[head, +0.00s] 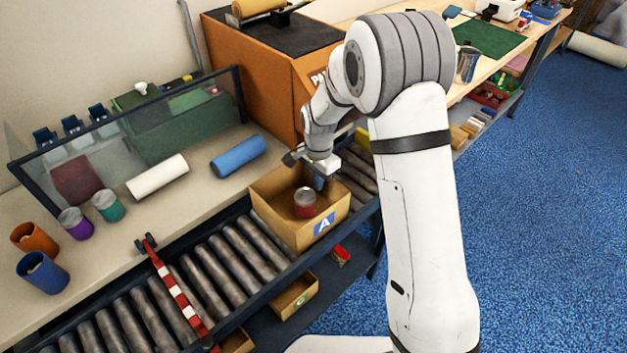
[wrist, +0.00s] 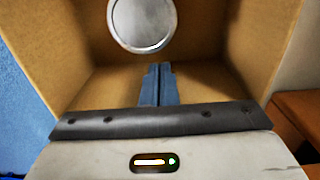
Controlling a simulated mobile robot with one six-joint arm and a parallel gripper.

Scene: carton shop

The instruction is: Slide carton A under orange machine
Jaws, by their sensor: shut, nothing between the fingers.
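Carton A (head: 280,221) is an open-topped brown box with a blue "A" label, on the roller conveyor in front of the orange machine (head: 258,82). A red can with a grey lid (head: 305,203) stands inside it; the lid (wrist: 143,22) also shows in the wrist view. My gripper (head: 319,184) is at the carton's side nearest the machine, its blue fingers pointing down over the opening. In the wrist view the fingertips (wrist: 157,70) are together and empty, in front of the carton's inside (wrist: 80,55). I cannot tell whether they touch a wall.
A red-and-white striped bar (head: 172,290) lies across the rollers at the left. Rollers (head: 225,268) between it and the carton are bare. A clear panel (head: 135,125), white roll (head: 157,177) and blue roll (head: 238,156) are on the bench behind. Smaller cartons (head: 295,295) sit below.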

